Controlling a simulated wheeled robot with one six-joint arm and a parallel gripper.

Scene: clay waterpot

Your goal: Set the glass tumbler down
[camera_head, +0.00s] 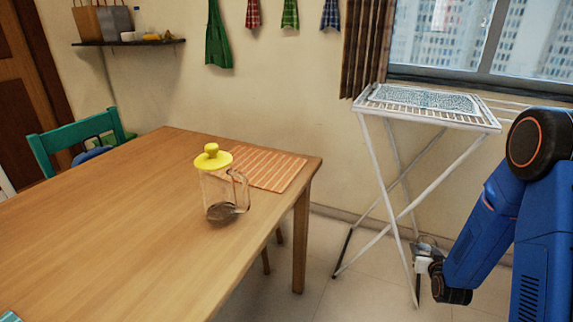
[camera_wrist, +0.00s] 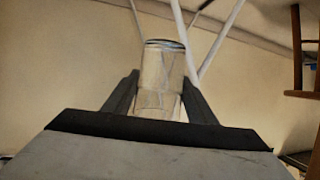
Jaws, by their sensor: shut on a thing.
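The glass tumbler (camera_wrist: 163,66) is clear with a darker rim and stands between the two dark fingers of my gripper (camera_wrist: 162,100) in the wrist view. My gripper is shut on it, with one finger on each side. In the head view my gripper (camera_head: 427,247) is low at the right, beside the legs of the drying rack, and the tumbler there is too small to make out clearly. The tumbler's lower part is hidden behind the gripper body in the wrist view.
The wooden table (camera_head: 110,215) has a glass pitcher with a yellow lid (camera_head: 217,190) and an orange striped mat (camera_head: 262,168) near its right end. Its front left is mostly clear. The white drying rack (camera_head: 395,195) carries a patterned cloth. A green chair (camera_head: 75,140) stands at the left.

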